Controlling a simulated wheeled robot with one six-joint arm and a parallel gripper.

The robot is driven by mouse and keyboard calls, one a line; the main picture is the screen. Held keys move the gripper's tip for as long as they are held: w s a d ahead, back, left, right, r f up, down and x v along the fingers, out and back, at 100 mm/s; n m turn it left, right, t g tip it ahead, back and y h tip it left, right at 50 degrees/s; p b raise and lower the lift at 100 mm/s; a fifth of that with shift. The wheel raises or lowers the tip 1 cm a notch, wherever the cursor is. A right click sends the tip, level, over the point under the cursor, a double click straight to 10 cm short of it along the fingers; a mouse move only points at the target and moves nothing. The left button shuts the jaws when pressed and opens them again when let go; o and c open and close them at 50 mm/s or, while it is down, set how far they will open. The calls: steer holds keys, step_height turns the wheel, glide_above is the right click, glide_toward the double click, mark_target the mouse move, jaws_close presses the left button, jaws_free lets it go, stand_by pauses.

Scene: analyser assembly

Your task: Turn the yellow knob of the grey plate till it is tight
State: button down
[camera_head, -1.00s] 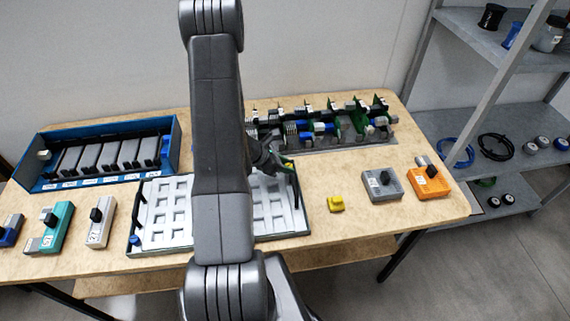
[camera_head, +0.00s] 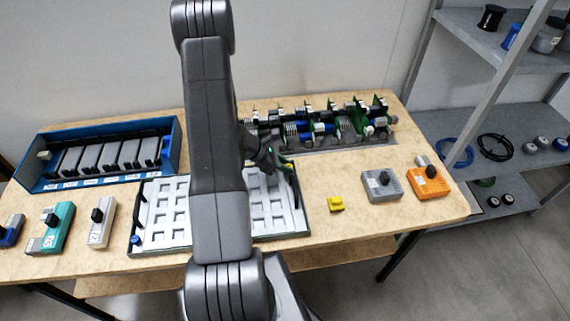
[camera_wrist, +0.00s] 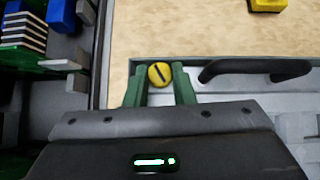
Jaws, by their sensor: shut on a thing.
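The yellow knob (camera_wrist: 160,74), round with a dark slot across its top, sits at a corner of the pale grey plate with pockets and a dark rim (camera_wrist: 222,62). The green fingers of my gripper (camera_wrist: 161,86) stand on either side of the knob and are shut on it. In the head view, my gripper (camera_head: 284,163) is at the far right corner of the plate (camera_head: 290,235). My arm hides the middle of the plate there. The knob cannot be made out clearly in that view.
A black handle (camera_wrist: 255,68) stands close right of the knob. A rack of boards (camera_head: 320,130) is just behind my gripper. A yellow block (camera_head: 336,204), grey block (camera_head: 382,186) and orange block (camera_head: 428,182) stand right. A blue bin (camera_head: 100,155) stands left.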

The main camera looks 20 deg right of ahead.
steer(key=m+g, duration=0.1)
steer(key=m, duration=0.1)
steer(key=m+g, duration=0.1)
steer(key=shift+w+d+m+g+y, duration=0.1)
steer(key=shift+w+m+g+y, duration=0.2)
steer(key=shift+y, duration=0.1)
steer(key=shift+m+g+y, duration=0.5)
steer(key=shift+m+g, duration=0.2)
steer(key=shift+m, duration=0.4)
steer(key=c, duration=1.5)
jaws_free()
steer(key=shift+r, duration=0.1)
steer(key=b+v, duration=0.2)
steer(key=v, duration=1.1)
steer(key=shift+w+r, duration=0.25)
steer(key=shift+w, duration=0.05)
steer(key=shift+f, duration=0.1)
